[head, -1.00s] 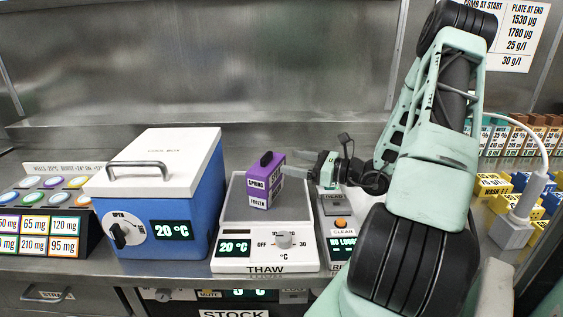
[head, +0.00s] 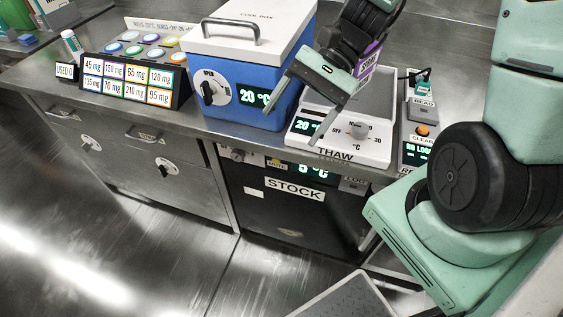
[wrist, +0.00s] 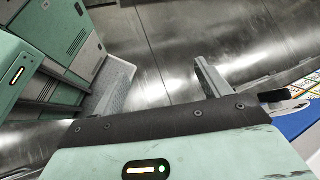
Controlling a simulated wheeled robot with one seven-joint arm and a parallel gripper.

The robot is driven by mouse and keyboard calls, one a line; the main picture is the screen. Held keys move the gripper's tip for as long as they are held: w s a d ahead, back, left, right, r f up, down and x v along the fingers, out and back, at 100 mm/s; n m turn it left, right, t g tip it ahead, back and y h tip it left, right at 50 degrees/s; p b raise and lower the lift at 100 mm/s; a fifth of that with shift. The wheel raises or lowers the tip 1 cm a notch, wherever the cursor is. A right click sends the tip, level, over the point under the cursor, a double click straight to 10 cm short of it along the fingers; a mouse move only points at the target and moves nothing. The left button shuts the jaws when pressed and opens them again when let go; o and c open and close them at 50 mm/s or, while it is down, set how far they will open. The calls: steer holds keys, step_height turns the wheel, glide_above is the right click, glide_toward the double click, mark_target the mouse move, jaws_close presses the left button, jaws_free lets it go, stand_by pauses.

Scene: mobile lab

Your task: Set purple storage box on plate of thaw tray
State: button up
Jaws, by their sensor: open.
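The purple storage box (head: 370,56) is partly hidden behind my arm in the head view; its purple edge and part of its label show over the back of the thaw tray's plate. The thaw tray (head: 372,150) is a white unit with a dial, a 20° display and a grey plate (head: 376,98). My gripper (head: 292,126) is open and empty, in front of the blue cool box and the tray's left side, with its fingers pointing down toward the front. The wrist view shows floor beyond the fingers and no purple box.
The blue cool box (head: 235,73) with a white lid stands left of the tray. A reader unit (head: 418,140) stands to its right. A rack of labelled compartments (head: 130,82) is further left. Open floor lies in front of the counter.

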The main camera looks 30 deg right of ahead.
steer(key=s+a+r+n+t+h, duration=0.2)
steer(key=s+a+n+h, duration=0.6)
steer(key=n, duration=0.9)
steer(key=shift+s+a+n+h, duration=0.35)
steer(key=shift+s+h, duration=0.25)
steer(key=shift+s, duration=0.35)
step_height(320, 180, up, 3)
steer(key=shift+f+p, duration=0.2)
steer(key=shift+p, duration=1.05)
